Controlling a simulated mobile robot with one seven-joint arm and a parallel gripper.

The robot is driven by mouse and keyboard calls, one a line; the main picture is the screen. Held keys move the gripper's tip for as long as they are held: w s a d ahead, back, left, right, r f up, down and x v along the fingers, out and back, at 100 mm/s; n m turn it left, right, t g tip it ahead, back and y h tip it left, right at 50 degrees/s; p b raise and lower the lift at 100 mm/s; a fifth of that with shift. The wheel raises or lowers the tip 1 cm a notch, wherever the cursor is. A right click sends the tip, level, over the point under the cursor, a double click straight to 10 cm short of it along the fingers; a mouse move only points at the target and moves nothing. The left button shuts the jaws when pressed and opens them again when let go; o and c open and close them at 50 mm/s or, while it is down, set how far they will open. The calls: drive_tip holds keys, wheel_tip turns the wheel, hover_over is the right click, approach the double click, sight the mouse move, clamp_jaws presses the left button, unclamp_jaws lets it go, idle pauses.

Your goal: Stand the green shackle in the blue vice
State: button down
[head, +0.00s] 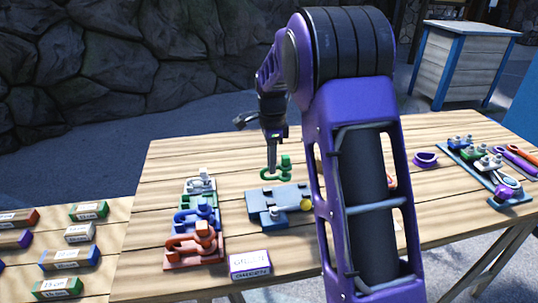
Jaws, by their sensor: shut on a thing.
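At left, a coloured rack (193,262) holds several shackles in white, blue and orange. A labelled box (250,265) stands at the table's front edge. At right are a purple shackle (425,159) and a blue tool tray (512,197). The table's back left is clear.

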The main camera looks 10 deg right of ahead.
sight(272, 177)
drive_tip(key=shift+s+f+b, duration=0.1)
drive_tip(key=shift+f+b, duration=0.3)
drive_tip(key=shift+f, duration=0.05)
drive_tip(key=shift+f+b, duration=2.15)
drive_tip(key=shift+f, duration=0.45)
drive_tip(key=shift+f, duration=0.4)
drive_tip(key=c, duration=0.8)
unclamp_jaws()
